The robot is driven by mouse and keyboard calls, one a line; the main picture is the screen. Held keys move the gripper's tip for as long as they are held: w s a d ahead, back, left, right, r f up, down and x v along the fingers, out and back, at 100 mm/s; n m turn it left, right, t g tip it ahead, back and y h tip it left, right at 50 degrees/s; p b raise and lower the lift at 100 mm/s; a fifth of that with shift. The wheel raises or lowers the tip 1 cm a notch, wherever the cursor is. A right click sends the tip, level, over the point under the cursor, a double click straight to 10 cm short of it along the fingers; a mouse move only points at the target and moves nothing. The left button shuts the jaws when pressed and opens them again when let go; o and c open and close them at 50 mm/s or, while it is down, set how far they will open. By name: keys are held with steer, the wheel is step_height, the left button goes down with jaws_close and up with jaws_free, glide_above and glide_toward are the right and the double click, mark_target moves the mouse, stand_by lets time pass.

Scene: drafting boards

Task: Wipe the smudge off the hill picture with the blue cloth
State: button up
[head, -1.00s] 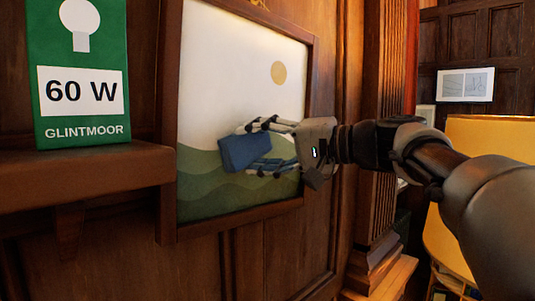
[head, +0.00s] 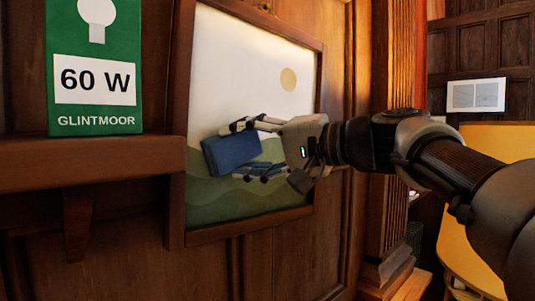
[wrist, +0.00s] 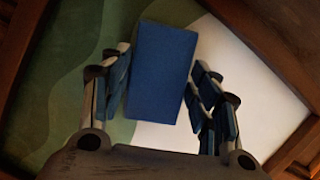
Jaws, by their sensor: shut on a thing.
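The hill picture (head: 300,55) hangs on the wall in a wooden frame, with a pale sky, a tan sun and green hills. My gripper (head: 236,153) is in front of its left part, shut on the blue cloth (head: 226,157), a flat blue block tilted in the head view. The wrist view shows the cloth (wrist: 162,75) between the finger pads of my gripper (wrist: 160,62), over the border of green hills and white sky. I cannot tell whether the cloth touches the picture. No smudge shows; the cloth and fingers hide part of the surface.
A wooden shelf (head: 90,160) juts out left of the picture and carries a green GLINTMOOR box (head: 95,70). A wooden pilaster (head: 395,70) stands to the right. A yellow board (head: 495,140) and a small framed picture (head: 475,95) are further right.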

steer(key=shift+s+a+r, duration=0.15)
steer(key=shift+s+a, duration=0.5)
steer(key=shift+s, duration=0.1)
steer(key=shift+d+b, duration=0.1)
steer(key=shift+b, duration=0.2)
steer(key=shift+s+d, duration=0.2)
steer(key=shift+d, duration=0.05)
steer(key=shift+s+d+b, duration=1.1)
steer(key=shift+s+d, duration=0.65)
steer(key=shift+d, duration=0.15)
steer(key=shift+s+d+b, duration=0.4)
steer(key=shift+s+d, duration=0.6)
steer(key=shift+d, duration=0.1)
